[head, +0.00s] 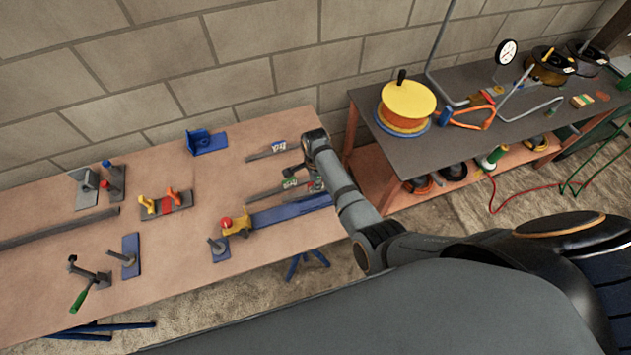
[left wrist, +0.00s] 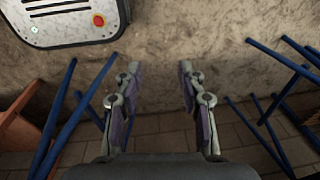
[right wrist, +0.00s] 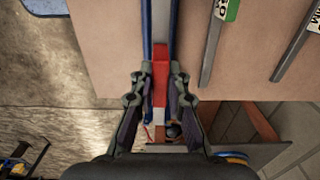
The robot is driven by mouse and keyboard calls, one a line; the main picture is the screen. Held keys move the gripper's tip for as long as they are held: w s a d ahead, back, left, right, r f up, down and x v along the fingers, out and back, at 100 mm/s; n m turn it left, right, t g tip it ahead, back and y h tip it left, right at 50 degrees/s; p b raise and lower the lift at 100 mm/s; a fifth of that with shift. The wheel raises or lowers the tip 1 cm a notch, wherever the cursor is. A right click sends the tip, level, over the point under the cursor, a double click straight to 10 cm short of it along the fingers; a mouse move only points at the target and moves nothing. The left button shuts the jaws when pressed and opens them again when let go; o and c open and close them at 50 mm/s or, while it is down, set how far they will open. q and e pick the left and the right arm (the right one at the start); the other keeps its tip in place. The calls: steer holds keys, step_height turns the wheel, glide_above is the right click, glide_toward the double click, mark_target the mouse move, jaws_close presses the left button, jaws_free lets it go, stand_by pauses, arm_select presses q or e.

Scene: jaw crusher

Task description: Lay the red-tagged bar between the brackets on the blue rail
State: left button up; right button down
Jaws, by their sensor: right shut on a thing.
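The blue rail (head: 285,212) lies near the front right of the workbench. Its left end meets a yellow bracket with a red knob (head: 235,224); I cannot make out a second bracket. In the right wrist view its blue edges (right wrist: 147,35) show on both sides of a grey bar with a red tag (right wrist: 160,65). My right gripper (right wrist: 158,85) is shut on this red-tagged bar, over the rail's line; whether the bar touches the rail is unclear. In the head view the right gripper (head: 318,183) hides the rail's far end. My left gripper (left wrist: 158,75) is open and empty above the floor.
A green-tagged bar (right wrist: 213,45) and a second tagged bar (head: 268,150) lie behind the rail. A dark side table (head: 460,135) stands right.

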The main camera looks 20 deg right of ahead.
steer(key=shift+s+r+p, duration=0.2)
steer(key=shift+r+p, duration=0.05)
steer(key=shift+p, duration=0.1)
step_height(320, 180, down, 6)
steer(key=b, duration=0.4)
steer(key=shift+w+b, duration=0.1)
steer(key=shift+b, duration=0.25)
arm_select(q)
steer(key=f, duration=0.4)
steer(key=shift+s+d, duration=0.4)
steer(key=shift+w+r+p, duration=0.1)
steer(key=shift+r+p, duration=0.4)
steer(key=shift+p, duration=0.1)
steer(key=shift+f+b, duration=1.15)
arm_select(e)
steer(key=shift+f, duration=1.4)
steer(key=c, duration=1.3)
jaws_free()
arm_select(q)
steer(key=shift+r, duration=0.1)
arm_select(e)
steer(key=shift+o, duration=0.2)
